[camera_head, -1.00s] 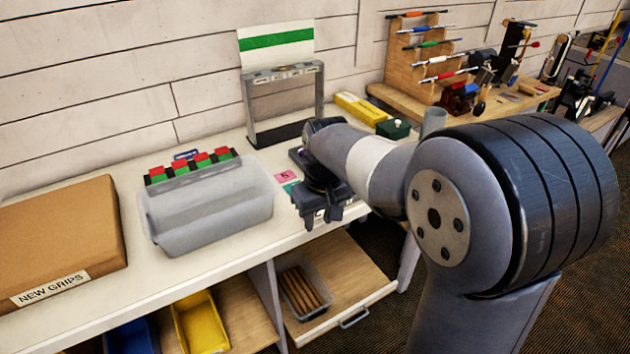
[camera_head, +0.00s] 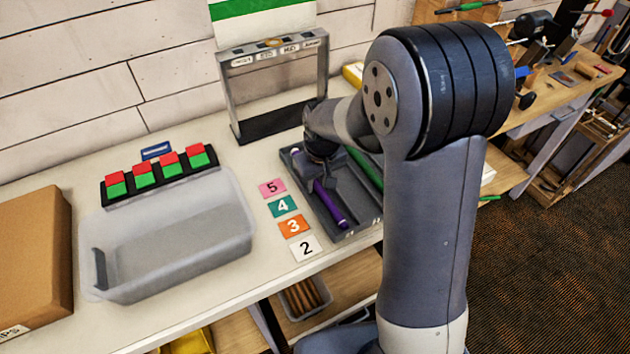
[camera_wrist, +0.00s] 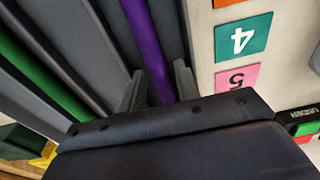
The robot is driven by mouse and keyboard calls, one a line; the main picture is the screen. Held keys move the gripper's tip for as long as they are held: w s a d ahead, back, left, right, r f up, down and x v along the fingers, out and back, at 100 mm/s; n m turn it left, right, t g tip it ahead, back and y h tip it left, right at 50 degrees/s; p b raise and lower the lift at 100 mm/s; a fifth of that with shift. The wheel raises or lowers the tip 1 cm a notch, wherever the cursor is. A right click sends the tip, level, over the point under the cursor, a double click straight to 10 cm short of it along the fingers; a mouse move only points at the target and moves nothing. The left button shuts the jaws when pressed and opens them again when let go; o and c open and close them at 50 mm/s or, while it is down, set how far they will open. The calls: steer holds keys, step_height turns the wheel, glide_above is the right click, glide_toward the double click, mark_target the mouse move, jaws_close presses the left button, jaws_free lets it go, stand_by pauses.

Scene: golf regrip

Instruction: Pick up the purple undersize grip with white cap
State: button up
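The purple grip (camera_head: 331,205) lies lengthwise in a compartment of a grey tray (camera_head: 366,217) on the bench. A small pale end, probably its white cap (camera_head: 295,152), shows at the far end. My gripper (camera_head: 322,172) is over the middle of the grip, its fingertips largely hidden in the head view. In the wrist view, my gripper's fingers (camera_wrist: 159,88) stand on either side of the purple grip (camera_wrist: 149,45), with a visible gap on the right. The gripper looks open. Whether the fingers touch the grip on the left is unclear.
A green grip (camera_head: 366,168) lies in the neighbouring compartment. Number cards, including the pink 5 (camera_head: 272,188), lie left of the tray. A clear bin (camera_head: 180,255), a red-and-green block row (camera_head: 160,175), a cardboard box (camera_head: 35,262) and a grey stand (camera_head: 226,92) are nearby.

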mark_target(318, 184)
jaws_close()
steer(key=shift+r, duration=0.1)
step_height(318, 184, up, 10)
stand_by(0.7)
